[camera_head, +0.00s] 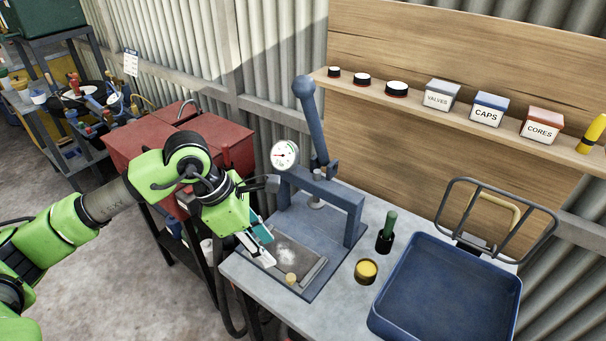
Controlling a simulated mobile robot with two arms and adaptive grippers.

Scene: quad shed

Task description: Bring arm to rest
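My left arm (100,205) is green with grey links and comes in from the left, bent at the elbow. Its gripper (257,246) hangs pointing down at the left side of the blue press (353,211), above the near-left part of the press's base plate. The fingers are small and partly hidden by the wrist, so I cannot tell whether they are open or shut. My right gripper is not in view.
A deep blue tray (447,240) fills the bench's right side. A dark green-capped bottle (386,232) and a yellow-topped tin (366,270) stand between press and tray. A shelf (440,113) holds labelled boxes. A red cabinet (225,140) stands behind my arm. Floor is clear at left.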

